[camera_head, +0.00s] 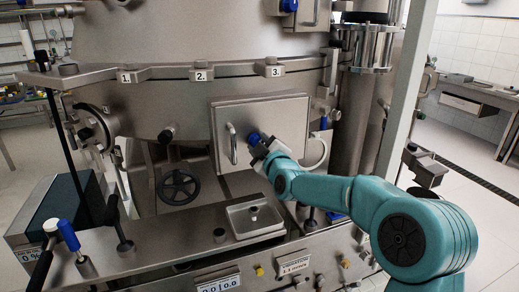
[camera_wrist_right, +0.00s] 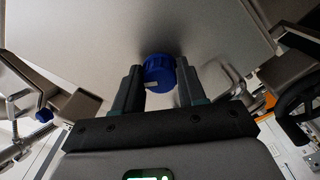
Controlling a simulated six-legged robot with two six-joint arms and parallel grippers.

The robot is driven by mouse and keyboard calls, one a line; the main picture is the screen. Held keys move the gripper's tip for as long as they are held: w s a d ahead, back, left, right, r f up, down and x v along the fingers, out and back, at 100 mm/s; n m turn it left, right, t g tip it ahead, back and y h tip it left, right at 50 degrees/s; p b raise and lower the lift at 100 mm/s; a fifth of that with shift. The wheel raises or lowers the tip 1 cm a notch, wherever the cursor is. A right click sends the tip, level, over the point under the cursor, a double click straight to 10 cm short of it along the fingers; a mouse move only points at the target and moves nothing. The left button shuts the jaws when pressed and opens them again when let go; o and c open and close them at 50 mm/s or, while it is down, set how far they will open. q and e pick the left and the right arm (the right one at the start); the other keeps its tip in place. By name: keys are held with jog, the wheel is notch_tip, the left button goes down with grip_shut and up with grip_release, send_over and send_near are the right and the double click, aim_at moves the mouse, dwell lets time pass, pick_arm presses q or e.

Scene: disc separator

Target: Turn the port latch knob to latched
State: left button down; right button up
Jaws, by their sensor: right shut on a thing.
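The port latch knob (camera_head: 254,139) is a small blue knob on the square steel port door (camera_head: 285,112) in the middle of the head view. In the right wrist view the blue knob (camera_wrist_right: 160,73) sits between the two dark fingers of my right gripper (camera_wrist_right: 157,88). The right gripper (camera_head: 262,147) is shut on the knob, its arm coming in from the lower right. A pale mark shows on the knob's near side. The fingers hide the knob's sides, and I cannot tell its exact turn angle. My left gripper is not in view.
A curved door handle (camera_head: 231,144) stands just left of the knob. Numbered clamps line the flange above. A steel post (camera_head: 407,90) rises at the right.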

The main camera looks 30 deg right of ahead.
jog(key=n, duration=0.7)
jog(key=shift+n, duration=0.7)
jog(key=o, duration=1.1)
jog(key=shift+c, duration=0.2)
jog(key=b+v, duration=0.3)
jog(key=v, duration=1.3)
jog(key=shift+s, duration=0.2)
